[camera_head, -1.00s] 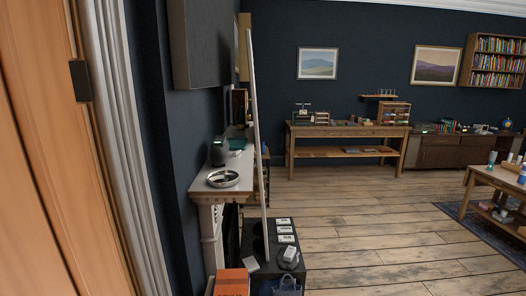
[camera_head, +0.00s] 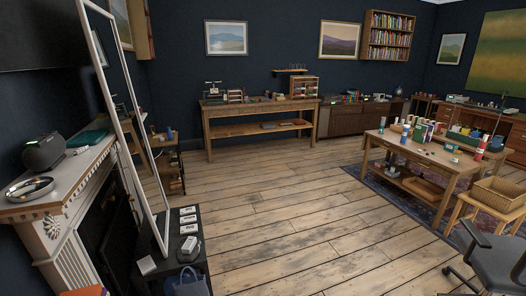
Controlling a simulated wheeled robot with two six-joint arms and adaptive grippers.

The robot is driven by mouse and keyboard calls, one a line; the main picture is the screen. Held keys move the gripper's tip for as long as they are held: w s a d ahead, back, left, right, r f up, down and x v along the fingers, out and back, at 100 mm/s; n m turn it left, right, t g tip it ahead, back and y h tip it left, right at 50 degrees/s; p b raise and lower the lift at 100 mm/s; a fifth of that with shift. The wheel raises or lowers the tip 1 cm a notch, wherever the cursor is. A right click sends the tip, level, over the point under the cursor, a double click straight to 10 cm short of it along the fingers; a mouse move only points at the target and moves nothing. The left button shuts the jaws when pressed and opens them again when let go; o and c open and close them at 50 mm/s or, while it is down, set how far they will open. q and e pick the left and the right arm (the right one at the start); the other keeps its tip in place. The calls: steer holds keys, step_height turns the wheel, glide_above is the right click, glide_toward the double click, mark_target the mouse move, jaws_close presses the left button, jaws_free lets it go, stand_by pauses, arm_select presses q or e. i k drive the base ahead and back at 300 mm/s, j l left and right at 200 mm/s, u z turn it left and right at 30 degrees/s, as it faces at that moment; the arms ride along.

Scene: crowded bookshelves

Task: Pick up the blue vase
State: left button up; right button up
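I cannot make out a blue vase for certain. A small bluish object (camera_head: 169,132) stands on a low shelf unit behind the mirror; it is too small to identify. Small blue items also show among the objects on the wooden table at the right, and their shapes are unclear. Neither of my grippers is in view.
A wide wooden floor (camera_head: 270,205) lies open ahead. A leaning mirror (camera_head: 160,238), a mantel (camera_head: 75,180) and a low black table (camera_head: 205,266) stand at the left. A wooden table (camera_head: 440,162), a wicker basket (camera_head: 497,194) and an office chair (camera_head: 497,262) stand at the right.

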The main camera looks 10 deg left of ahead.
mark_target(169, 134)
steer(key=i+l, duration=0.1)
steer(key=i, duration=0.35)
steer(key=i+l, duration=0.15)
steer(key=i, duration=0.3)
steer(key=i+l, duration=0.1)
steer(key=i, duration=0.4)
steer(key=i+l+u, duration=0.1)
steer(key=i, duration=0.35)
steer(key=i+j+u, duration=0.15)
steer(key=i, duration=0.4)
steer(key=i+u, duration=0.1)
steer(key=i, duration=0.45)
steer(key=i+u, duration=0.15)
steer(key=i, duration=0.4)
steer(key=i+l+u, duration=0.15)
steer(key=i, duration=0.4)
steer(key=i+l+u, duration=0.15)
steer(key=i, duration=0.4)
steer(key=i+l+u, duration=0.1)
steer(key=i, duration=0.45)
steer(key=i+u, duration=0.4)
steer(key=i, duration=0.15)
steer(key=i+u, duration=0.4)
steer(key=i+l+u, duration=0.4)
steer(key=i, duration=0.2)
